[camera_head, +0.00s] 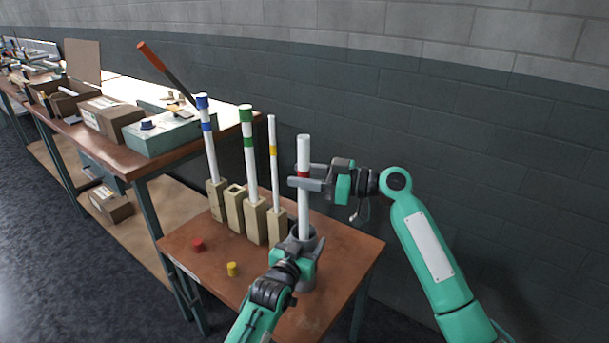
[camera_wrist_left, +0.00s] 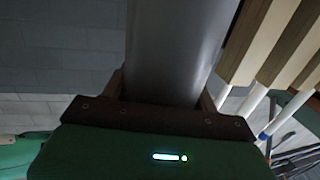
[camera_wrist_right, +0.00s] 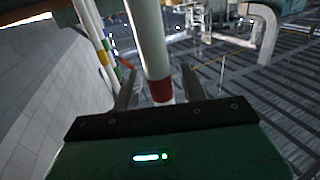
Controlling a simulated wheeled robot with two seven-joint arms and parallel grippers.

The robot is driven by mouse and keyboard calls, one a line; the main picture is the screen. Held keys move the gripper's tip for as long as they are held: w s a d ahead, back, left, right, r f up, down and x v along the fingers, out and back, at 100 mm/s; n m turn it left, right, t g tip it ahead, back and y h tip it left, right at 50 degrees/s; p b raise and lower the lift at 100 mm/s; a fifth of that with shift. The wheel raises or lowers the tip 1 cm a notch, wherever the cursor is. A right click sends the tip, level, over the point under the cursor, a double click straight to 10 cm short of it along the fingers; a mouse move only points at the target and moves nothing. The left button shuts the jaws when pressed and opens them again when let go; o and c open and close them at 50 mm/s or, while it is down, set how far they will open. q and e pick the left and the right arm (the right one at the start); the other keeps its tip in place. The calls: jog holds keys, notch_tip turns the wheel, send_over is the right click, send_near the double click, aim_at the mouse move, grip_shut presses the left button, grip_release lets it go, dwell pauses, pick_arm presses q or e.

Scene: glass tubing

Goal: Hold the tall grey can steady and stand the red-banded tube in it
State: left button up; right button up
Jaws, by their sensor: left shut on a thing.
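The tall grey can (camera_head: 307,273) stands at the table's front right. My left gripper (camera_head: 300,262) is shut on it; the can's grey wall (camera_wrist_left: 172,50) fills the middle of the left wrist view. The white red-banded tube (camera_head: 304,215) stands upright with its lower end inside the can; its foot is hidden. My right gripper (camera_head: 303,178) is around the tube at the red band. In the right wrist view, the tube (camera_wrist_right: 150,45) passes between the fingers (camera_wrist_right: 158,92) with gaps on both sides, so the gripper is open.
Wooden blocks (camera_head: 255,220) to the left hold blue-, green- and yellow-banded tubes; one block (camera_head: 234,205) is empty. A red cap (camera_head: 197,245) and a yellow cap (camera_head: 232,268) lie on the table (camera_head: 345,250). A wall is behind; a cluttered bench is left.

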jog(key=shift+d, duration=0.1)
jog(key=v, duration=1.1)
jog(key=shift+s+d, duration=0.15)
jog(key=shift+d, duration=0.2)
pick_arm(q)
jog(key=o, duration=1.2)
jog(key=shift+c, duration=0.2)
